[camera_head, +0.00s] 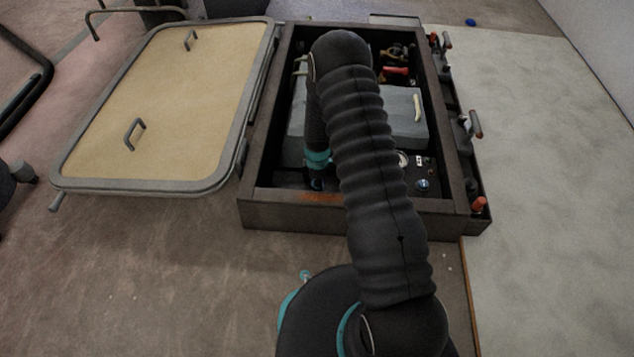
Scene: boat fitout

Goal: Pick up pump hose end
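My arm reaches over the open hatch box (300,207) and bends down into its left front part. My gripper (317,184) is low inside the box, below the teal ring of my wrist. Its fingers are small and dark, so I cannot tell whether they are open or shut, or whether they touch anything. I cannot make out the pump hose end; my arm covers much of the middle of the box. A pale round fitting (403,158) and a dark round part with a bluish top (422,185) show right of my arm.
A grey case (402,112) with a pale handle fills the box's middle. Red parts (396,70) lie behind it. The open lid (165,105) lies left. Levers with reddish grips (473,124) line the box's right side. The floor in front is clear.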

